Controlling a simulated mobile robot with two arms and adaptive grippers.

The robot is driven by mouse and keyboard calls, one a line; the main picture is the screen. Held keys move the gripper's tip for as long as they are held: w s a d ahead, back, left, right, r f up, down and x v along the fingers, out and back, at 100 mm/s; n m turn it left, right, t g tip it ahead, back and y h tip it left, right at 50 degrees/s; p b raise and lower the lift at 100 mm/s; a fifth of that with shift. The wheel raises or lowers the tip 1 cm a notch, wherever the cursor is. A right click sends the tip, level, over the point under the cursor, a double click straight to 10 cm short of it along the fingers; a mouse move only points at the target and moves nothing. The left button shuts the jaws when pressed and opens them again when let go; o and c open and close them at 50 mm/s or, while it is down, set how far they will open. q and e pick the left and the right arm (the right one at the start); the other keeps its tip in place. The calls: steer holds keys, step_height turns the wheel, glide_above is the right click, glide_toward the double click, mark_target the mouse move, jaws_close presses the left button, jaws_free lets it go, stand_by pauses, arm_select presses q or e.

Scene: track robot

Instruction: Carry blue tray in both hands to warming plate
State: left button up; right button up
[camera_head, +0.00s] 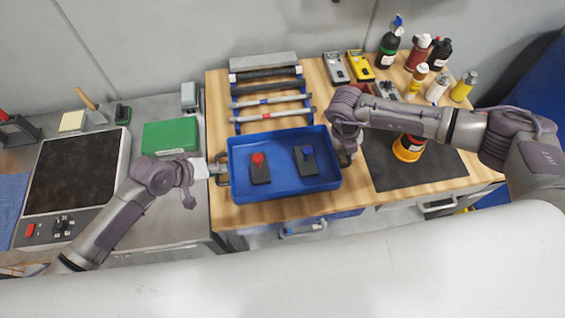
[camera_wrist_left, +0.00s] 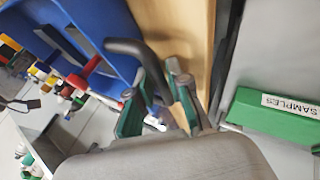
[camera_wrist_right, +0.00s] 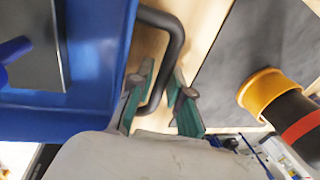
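The blue tray (camera_head: 285,188) sits on the wooden bench and holds two dark blocks, one with a red knob (camera_head: 258,158) and one with a blue knob (camera_head: 307,151). The warming plate (camera_head: 76,170), dark-topped with a red switch, is on the grey counter at left. My left gripper (camera_wrist_left: 158,108) is open at the tray's left end, with the dark left handle (camera_wrist_left: 148,62) between its fingers. My right gripper (camera_wrist_right: 160,102) is open at the right end. The dark right handle (camera_wrist_right: 174,42) passes between its fingers, with gaps visible.
A green samples box (camera_head: 170,136) stands between the tray and the warming plate. A rack of rods (camera_head: 268,95) is close behind the tray. A dark mat (camera_head: 415,165) with an orange-collared bottle (camera_head: 408,148) is at right. Several bottles stand at the back right.

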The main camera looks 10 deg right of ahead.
arm_select(q)
jaws_close()
arm_select(e)
jaws_close()
